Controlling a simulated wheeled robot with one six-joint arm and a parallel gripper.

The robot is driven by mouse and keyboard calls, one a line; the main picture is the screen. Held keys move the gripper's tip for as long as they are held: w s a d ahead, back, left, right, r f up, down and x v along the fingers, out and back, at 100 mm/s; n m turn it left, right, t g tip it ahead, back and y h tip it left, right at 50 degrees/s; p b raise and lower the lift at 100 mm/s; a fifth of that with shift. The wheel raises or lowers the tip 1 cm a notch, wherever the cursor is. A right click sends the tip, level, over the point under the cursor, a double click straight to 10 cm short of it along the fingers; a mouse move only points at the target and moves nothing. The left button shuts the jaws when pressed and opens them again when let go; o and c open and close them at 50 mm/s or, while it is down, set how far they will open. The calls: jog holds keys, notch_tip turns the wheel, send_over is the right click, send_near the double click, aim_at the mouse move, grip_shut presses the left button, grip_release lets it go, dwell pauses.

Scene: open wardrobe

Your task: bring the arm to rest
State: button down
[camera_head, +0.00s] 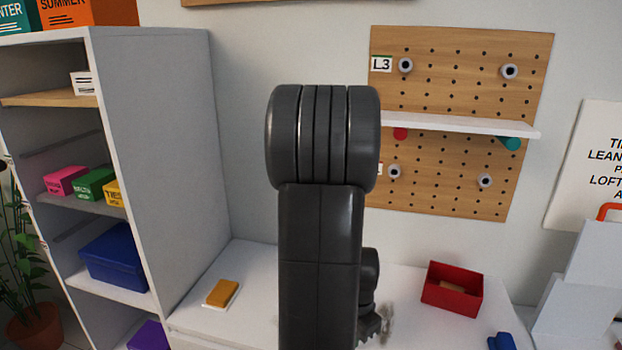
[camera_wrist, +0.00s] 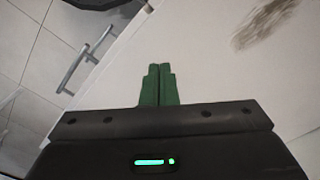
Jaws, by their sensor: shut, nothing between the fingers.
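My arm stands upright in the middle of the head view, in front of the white counter (camera_head: 250,262). My gripper (camera_wrist: 158,72) shows in the wrist view with its two green fingers together and nothing between them. In the head view the fingers are hidden or cannot be made out behind the arm.
An open wardrobe (camera_head: 165,130) with boxes on its shelves stands at left. A pegboard (camera_head: 460,75) with a white shelf (camera_head: 470,125) hangs behind. A red box (camera_head: 440,298), a blue object (camera_head: 501,341) and an orange-topped block (camera_head: 222,292) are on the counter. A handle (camera_wrist: 85,58) sticks out below.

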notch_tip(320, 180, up, 10)
jog(key=p, duration=0.1)
dwell(0.4)
jog(key=shift+s+a, duration=0.1)
